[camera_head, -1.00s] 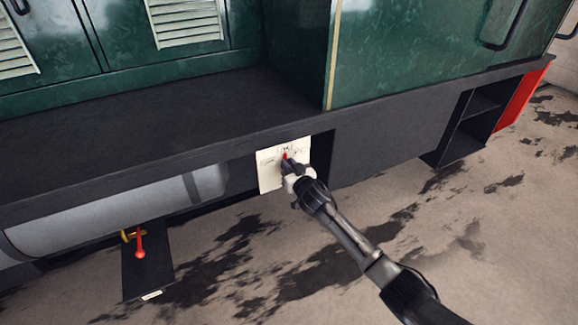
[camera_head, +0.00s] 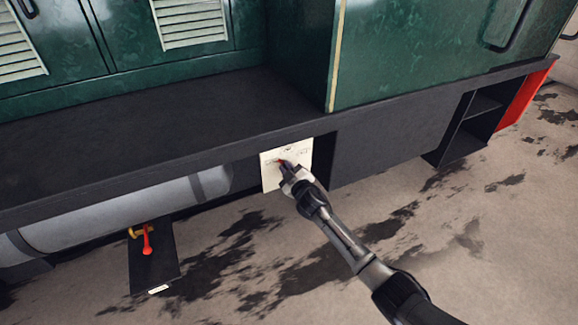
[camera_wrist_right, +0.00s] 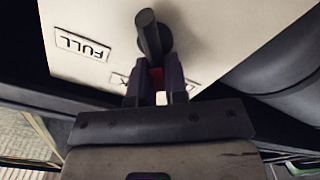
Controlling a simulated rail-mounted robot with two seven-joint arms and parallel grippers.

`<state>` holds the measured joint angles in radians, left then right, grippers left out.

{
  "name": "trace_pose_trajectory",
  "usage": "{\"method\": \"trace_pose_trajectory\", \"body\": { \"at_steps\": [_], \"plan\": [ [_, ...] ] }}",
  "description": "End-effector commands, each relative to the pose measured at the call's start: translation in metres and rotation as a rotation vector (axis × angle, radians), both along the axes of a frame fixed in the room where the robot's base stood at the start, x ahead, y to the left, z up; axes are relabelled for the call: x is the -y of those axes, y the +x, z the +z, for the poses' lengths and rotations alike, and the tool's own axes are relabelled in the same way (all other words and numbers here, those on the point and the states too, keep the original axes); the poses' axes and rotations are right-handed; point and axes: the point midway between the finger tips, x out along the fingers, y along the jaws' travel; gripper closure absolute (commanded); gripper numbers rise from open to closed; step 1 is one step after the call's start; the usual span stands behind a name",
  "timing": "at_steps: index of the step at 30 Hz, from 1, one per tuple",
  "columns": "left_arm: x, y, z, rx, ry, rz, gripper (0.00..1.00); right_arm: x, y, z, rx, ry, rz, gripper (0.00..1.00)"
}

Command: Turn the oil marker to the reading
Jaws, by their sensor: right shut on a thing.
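The oil marker (camera_wrist_right: 150,36) is a dark pointer with a red part between my fingers, mounted on a cream plate (camera_head: 270,181) under the edge of the tram's running board. My right gripper (camera_head: 285,167) is shut on the marker. In the right wrist view the two fingers (camera_wrist_right: 155,82) close around its red part. A FULL label (camera_wrist_right: 82,44) appears upside down; another label is partly hidden behind the fingers. My left gripper is out of view.
The black running board (camera_head: 150,130) overhangs the plate. A grey tank (camera_head: 130,213) lies to its left. A red-handled valve (camera_head: 147,240) sits on a black bracket (camera_head: 155,268) below. A black step box (camera_head: 465,130) is at the right. The floor below is open.

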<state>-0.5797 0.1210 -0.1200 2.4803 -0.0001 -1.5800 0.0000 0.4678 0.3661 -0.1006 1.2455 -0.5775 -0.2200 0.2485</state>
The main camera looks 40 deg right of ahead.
Motion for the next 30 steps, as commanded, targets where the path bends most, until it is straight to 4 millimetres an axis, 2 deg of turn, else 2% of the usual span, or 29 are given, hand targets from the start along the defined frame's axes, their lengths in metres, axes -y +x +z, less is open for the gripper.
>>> {"method": "trace_pose_trajectory", "body": {
  "at_steps": [12,30],
  "plan": [
    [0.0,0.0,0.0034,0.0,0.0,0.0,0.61,-0.0037,0.0008,-0.0039,-0.046,-0.223,0.001,1.0],
    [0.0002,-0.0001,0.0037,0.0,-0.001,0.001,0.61,-0.0044,0.0009,-0.0049,-0.057,-0.28,0.001,1.0]
  ]
}}
